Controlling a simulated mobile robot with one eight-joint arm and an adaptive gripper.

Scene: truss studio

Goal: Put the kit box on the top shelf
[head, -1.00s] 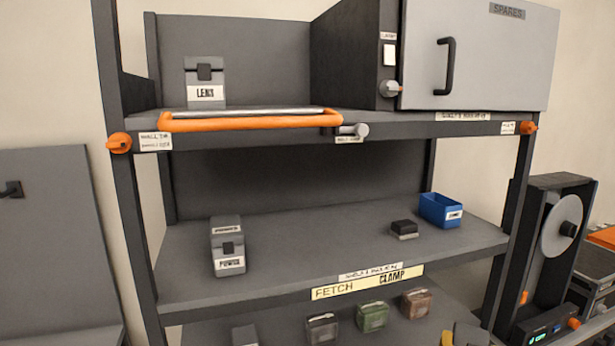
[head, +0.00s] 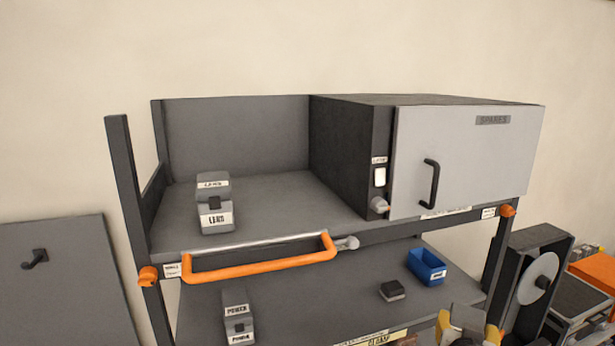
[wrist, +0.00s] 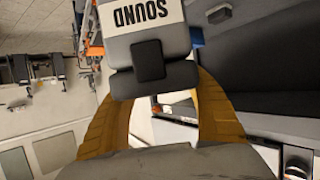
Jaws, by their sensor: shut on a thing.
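My gripper (wrist: 150,85) is shut on a grey box labelled SOUND (wrist: 143,18), its orange-yellow fingers on both sides, in the wrist view. In the head view my gripper (head: 467,326) shows only partly at the bottom edge, in front of the shelf unit and below the top shelf. The top shelf (head: 270,200) has a bare stretch between a grey box labelled LENS (head: 214,205) and the SPARES cabinet. An orange bar (head: 260,268) runs along the left part of its front edge.
The closed SPARES cabinet (head: 465,155) fills the top shelf's right side, its handle facing forward. The lower shelf (head: 300,305) holds a POWER box (head: 237,322), a small dark box (head: 392,291) and a blue bin (head: 427,266). Equipment stands at right.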

